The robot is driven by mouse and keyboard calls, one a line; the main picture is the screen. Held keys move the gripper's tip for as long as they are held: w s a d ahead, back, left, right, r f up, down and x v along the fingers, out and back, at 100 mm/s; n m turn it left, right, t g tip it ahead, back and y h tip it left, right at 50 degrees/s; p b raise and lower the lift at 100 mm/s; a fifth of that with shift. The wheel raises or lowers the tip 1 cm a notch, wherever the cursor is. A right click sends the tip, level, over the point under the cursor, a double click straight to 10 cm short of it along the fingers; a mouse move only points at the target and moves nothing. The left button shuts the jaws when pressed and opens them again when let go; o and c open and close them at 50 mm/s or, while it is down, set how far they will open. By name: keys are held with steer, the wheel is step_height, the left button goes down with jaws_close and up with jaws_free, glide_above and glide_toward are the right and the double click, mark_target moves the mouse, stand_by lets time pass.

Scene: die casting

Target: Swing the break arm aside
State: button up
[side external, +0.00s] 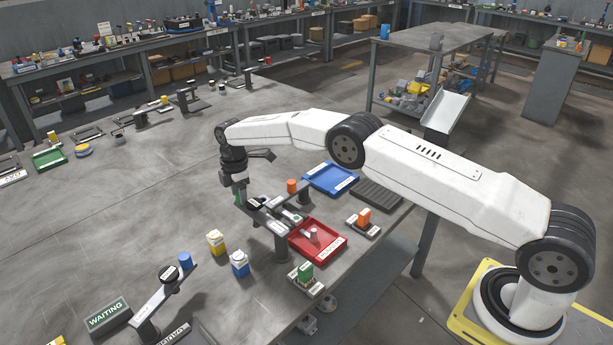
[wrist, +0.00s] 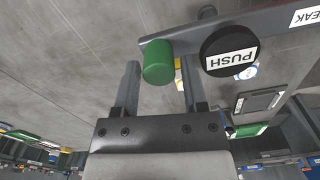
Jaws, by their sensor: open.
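The break arm (wrist: 270,35) is a grey bar with a label ending in "EAK" and a round black PUSH pad (wrist: 229,52). A green peg (wrist: 157,62) stands at its end. My gripper (wrist: 160,72) is open, with its two fingers on either side of the green peg in the wrist view. Gaps show between peg and fingers, so it is not gripped. In the side view my gripper (side external: 242,192) points down at the far end of the fixture, and the green peg (side external: 238,200) shows partly beside it.
A red tray (side external: 318,252) with a grey part and a blue tray (side external: 330,181) lie close by. A second arm with a blue peg (side external: 185,261) is at the lower left. The tabletop left of my gripper is mostly clear.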

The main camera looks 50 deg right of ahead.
mark_target(257, 199)
steer(key=shift+a+r, duration=0.1)
steer(key=shift+r, duration=3.55)
steer(key=shift+s+d+r+m, duration=0.25)
steer(key=shift+s+r+m, duration=0.25)
steer(key=shift+m, duration=0.1)
steer(key=s+d+r+m+t, duration=0.1)
steer(key=s+m, duration=0.6)
steer(key=s, duration=1)
steer(key=s+d+m+t, duration=0.1)
steer(key=s+d+m, duration=0.2)
steer(key=s, duration=1.5)
steer(key=m, duration=0.4)
steer(key=shift+s+d+r+m+t, duration=0.15)
steer(key=shift+d+r+m+t, duration=0.15)
steer(key=shift+r+m, duration=0.1)
